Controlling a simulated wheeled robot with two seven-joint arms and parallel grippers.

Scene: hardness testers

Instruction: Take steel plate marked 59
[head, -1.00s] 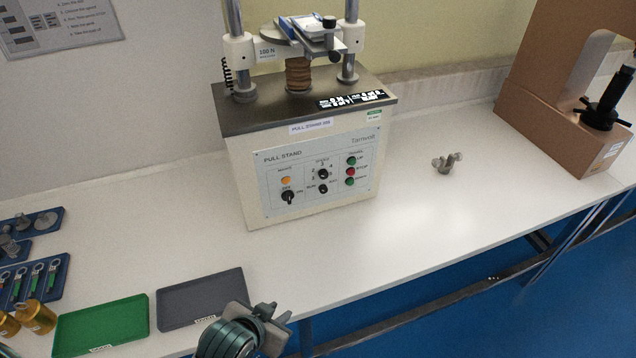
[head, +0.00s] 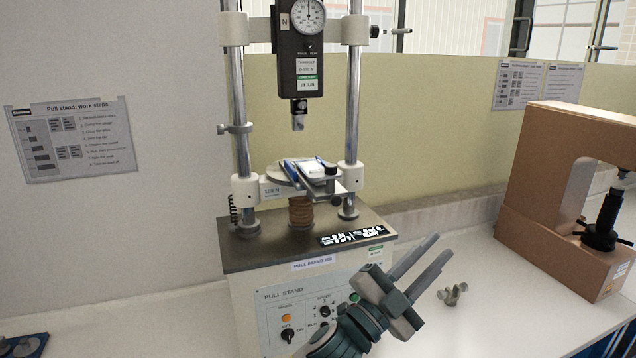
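I cannot make out a steel plate marked 59 in the head view. My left gripper (head: 441,247) is in front of the pull stand (head: 300,262), at its lower right. Its two long grey fingers point up and to the right, with a gap between them and nothing held. The gripper and arm hide part of the stand's front panel. My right gripper is not in view.
A force gauge (head: 299,50) hangs between the stand's two columns. A small metal wing-shaped fitting (head: 453,294) lies on the white bench right of the gripper. A brown tester (head: 560,200) stands at the right. A blue tray (head: 24,347) shows at the bottom left.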

